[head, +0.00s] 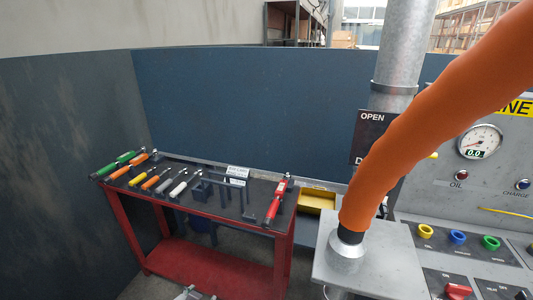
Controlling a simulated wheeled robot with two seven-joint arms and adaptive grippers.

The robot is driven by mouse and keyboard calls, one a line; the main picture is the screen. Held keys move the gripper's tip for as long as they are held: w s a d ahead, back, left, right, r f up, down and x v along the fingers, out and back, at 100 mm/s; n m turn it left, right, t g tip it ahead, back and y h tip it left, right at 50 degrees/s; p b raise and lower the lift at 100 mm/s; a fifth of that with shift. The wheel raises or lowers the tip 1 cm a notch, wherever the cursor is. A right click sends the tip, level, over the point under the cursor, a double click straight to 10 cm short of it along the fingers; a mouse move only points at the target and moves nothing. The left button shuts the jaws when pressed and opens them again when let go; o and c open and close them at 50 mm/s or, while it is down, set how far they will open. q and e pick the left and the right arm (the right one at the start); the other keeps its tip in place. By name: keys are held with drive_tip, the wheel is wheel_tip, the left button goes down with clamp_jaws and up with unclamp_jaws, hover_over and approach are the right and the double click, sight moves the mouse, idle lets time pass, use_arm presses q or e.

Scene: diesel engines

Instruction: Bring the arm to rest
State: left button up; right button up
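A small grey part with a dark, reddish end (195,293) shows at the bottom edge, in front of the red table; it may be the top of my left gripper, but too little shows to tell whether it is open or shut. My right gripper is not in view. No arm links can be made out clearly in the head view.
A red tool table (205,261) carries several screwdrivers and a red-handled tool (275,203). A thick orange hose (420,110) runs down to a grey metal plate (365,262) at centre right. A grey control panel (475,185) with gauge and knobs stands right. Dark blue partitions (240,105) close the back.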

use_arm(q)
drive_tip(key=shift+s+a+n+g, duration=1.2)
drive_tip(key=shift+s+g, duration=1.2)
drive_tip(key=shift+s, duration=2.85)
wheel_tip(320, 180, down, 34)
drive_tip(key=s+g, duration=0.1)
drive_tip(key=s, duration=0.2)
drive_tip(key=s+a+f, duration=0.3)
drive_tip(key=s+f, duration=0.6)
drive_tip(key=s, duration=0.1)
drive_tip(key=s+a+f+g, duration=0.1)
drive_tip(key=s+a+f, duration=0.2)
drive_tip(key=s+f, duration=0.7)
drive_tip(key=shift+s+a+m, duration=0.2)
drive_tip(key=shift+s+m, duration=0.1)
drive_tip(key=shift+s, duration=0.2)
